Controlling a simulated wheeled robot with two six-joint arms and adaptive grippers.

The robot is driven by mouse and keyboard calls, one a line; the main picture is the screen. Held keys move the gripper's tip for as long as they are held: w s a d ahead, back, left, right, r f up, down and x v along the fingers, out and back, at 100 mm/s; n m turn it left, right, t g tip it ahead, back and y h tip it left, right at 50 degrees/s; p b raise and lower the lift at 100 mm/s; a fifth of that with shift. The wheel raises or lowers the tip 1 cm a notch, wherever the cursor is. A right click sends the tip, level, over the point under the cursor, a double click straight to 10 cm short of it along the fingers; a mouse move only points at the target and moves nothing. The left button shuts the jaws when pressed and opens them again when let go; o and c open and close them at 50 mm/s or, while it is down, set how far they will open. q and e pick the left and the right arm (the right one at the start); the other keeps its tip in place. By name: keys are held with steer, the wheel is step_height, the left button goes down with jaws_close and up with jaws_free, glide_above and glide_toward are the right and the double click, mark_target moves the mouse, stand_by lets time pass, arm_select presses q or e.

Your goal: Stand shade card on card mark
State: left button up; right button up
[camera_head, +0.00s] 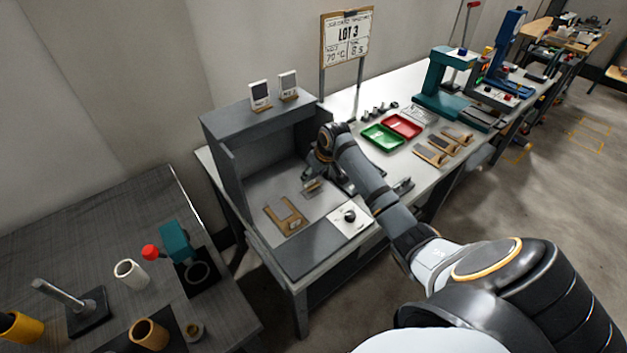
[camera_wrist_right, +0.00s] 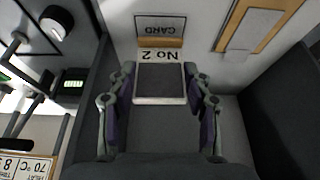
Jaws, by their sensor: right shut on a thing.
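My right gripper (camera_head: 316,178) reaches into the grey open-front booth. In the right wrist view my right gripper (camera_wrist_right: 160,90) is shut on a shade card (camera_wrist_right: 160,82), a white card with a dark grey patch, the text "No 2" and a wooden foot. The foot also shows in the head view (camera_head: 312,186). The card mark (camera_wrist_right: 160,28), a grey rectangle lettered "CARD", lies on the booth floor just beyond the foot, which overlaps its near edge in the picture. I cannot tell whether the foot touches the floor. My left gripper is not in view.
A white plate with a black knob (camera_head: 350,214) is at the booth's front. Two other cards (camera_head: 260,94) stand on the booth top (camera_head: 235,117). Green (camera_head: 383,137) and red trays sit further right.

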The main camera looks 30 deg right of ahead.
mark_target(313, 182)
steer(key=shift+f+p, duration=0.4)
steer(key=shift+f, duration=1.15)
steer(key=shift+f, duration=0.2)
steer(key=o, duration=1.1)
steer(key=shift+c, duration=0.2)
steer(key=shift+s+d+r, duration=0.1)
steer(key=shift+r, duration=0.45)
steer(key=v, duration=1.1)
steer(key=shift+s+r, duration=0.1)
steer(key=shift+r, duration=0.05)
